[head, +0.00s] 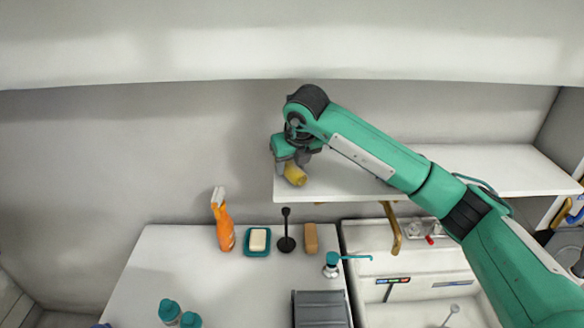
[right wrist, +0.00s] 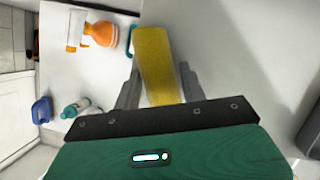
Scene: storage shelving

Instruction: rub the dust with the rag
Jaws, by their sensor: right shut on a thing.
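My right gripper (head: 293,164) is shut on a yellow rag (head: 296,176) at the left end of the white wall shelf (head: 470,165). In the right wrist view the rag (right wrist: 157,60) stands out between the two grey fingers as a long yellow piece. The rag is over or at the shelf's left edge; I cannot tell whether it touches the surface. I cannot make out any dust on the shelf; part of the shelf is hidden behind my right arm. My left gripper is not in view.
Below the shelf, a white counter holds an orange spray bottle (head: 223,222), a soap dish (head: 257,243), a black plunger-like tool (head: 286,240), a brown block (head: 311,239) and teal bottles (head: 170,311). A sink (head: 400,262) is to the right. A gold bracket (head: 391,228) supports the shelf.

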